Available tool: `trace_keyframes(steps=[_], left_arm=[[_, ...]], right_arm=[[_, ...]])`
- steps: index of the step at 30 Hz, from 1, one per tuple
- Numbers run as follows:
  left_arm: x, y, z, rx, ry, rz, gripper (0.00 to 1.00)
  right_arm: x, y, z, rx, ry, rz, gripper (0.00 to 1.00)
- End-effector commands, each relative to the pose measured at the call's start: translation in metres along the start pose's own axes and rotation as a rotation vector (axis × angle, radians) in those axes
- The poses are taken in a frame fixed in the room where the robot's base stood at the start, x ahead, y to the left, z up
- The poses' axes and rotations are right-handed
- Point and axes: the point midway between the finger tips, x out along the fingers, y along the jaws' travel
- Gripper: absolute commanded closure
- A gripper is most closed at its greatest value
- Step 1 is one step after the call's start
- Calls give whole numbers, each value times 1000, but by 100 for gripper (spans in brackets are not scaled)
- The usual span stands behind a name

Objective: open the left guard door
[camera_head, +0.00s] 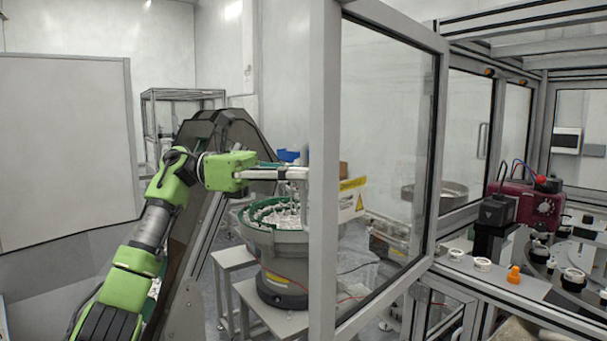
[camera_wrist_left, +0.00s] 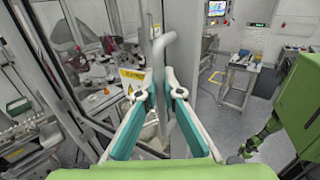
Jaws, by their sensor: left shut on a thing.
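The left guard door (camera_head: 323,180) is a clear panel in a grey metal frame. In the head view it stands swung out from the cell, its free edge toward me and its far edge at the cell frame. My left gripper (camera_head: 298,174) reaches in from the left to that free edge; its fingertips are partly hidden behind the frame post. In the left wrist view my left gripper (camera_wrist_left: 158,88) is shut on the door handle (camera_wrist_left: 161,48), a bent grey bar between its fingers. My right gripper is not seen.
A green-rimmed bowl feeder (camera_head: 283,243) stands on a table beyond the door, below my left gripper. A dark inclined conveyor (camera_head: 190,240) rises behind my left arm. The cell table (camera_head: 530,285) at right carries small caps and a dark red device (camera_head: 525,203).

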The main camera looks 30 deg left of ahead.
Motion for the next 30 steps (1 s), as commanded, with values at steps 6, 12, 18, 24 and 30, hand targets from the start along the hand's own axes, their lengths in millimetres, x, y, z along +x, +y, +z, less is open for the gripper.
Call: trace_keyframes(steps=[6,12,18,24,30], left_arm=[[0,0,-3,-2,10,-3,100],[0,0,-2,-1,8,-2,76],[0,0,-1,-1,5,-1,76],[-9,0,-1,-2,4,2,76],[-47,0,0,-1,1,5,76]], right_arm=[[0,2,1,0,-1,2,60],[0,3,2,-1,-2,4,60],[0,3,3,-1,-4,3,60],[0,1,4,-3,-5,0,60],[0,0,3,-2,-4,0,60]])
